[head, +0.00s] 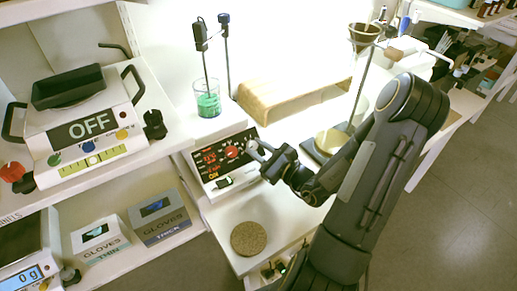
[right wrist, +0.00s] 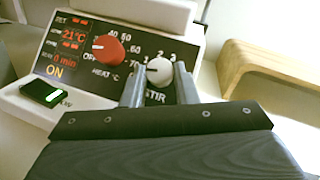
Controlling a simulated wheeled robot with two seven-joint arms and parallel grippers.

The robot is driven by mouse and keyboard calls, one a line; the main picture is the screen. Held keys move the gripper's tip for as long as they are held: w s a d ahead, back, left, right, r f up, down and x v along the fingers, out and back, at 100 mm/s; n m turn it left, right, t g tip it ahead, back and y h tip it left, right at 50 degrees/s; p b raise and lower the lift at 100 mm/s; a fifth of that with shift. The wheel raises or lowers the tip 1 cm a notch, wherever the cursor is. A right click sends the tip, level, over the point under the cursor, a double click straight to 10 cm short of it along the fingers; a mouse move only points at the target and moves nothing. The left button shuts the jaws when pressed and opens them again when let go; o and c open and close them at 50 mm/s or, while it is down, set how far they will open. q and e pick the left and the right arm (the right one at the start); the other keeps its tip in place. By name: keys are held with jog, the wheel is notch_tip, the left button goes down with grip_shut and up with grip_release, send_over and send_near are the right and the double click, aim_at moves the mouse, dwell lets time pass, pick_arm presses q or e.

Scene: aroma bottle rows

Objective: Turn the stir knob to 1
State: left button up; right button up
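The stir knob (right wrist: 158,71) is a small light grey dial on the black control panel (right wrist: 80,40) of a white hot plate, with 1, 2 and 3 marked around its top. Which number it points to is unclear. My right gripper (right wrist: 159,82) has its two fingers apart, one on each side of the knob. Whether they press on it cannot be told. In the head view the right gripper (head: 257,150) reaches the panel's right end from the right, partly covering the knob. My left gripper is not in view.
A larger red heat knob (right wrist: 107,48) sits just left of the stir knob. A beaker of green liquid (head: 208,99) stands behind the panel. A wooden stand (head: 290,90) is to the right. A round cork mat (head: 248,238) lies in front.

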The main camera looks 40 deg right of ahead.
jog(key=c, duration=0.4)
jog(key=shift+m+h, duration=0.3)
jog(key=shift+h, duration=0.1)
jog(key=shift+a+m+h, duration=0.2)
jog(key=shift+m+h, duration=0.5)
jog(key=shift+m, duration=0.4)
jog(key=shift+a+m+t+h, duration=0.15)
jog(key=shift+m+t+h, duration=0.15)
jog(key=shift+m+h, duration=0.65)
jog(key=m+h+p, duration=0.1)
jog(key=m+h, duration=0.1)
jog(key=m, duration=0.1)
jog(key=shift+a+m, duration=0.1)
jog(key=shift+m, duration=0.15)
jog(key=shift+a+m+g+h+p, duration=0.1)
jog(key=shift+m+g+h+p, duration=0.5)
jog(key=shift+m+h+p, duration=0.65)
jog(key=shift+m+b, duration=0.35)
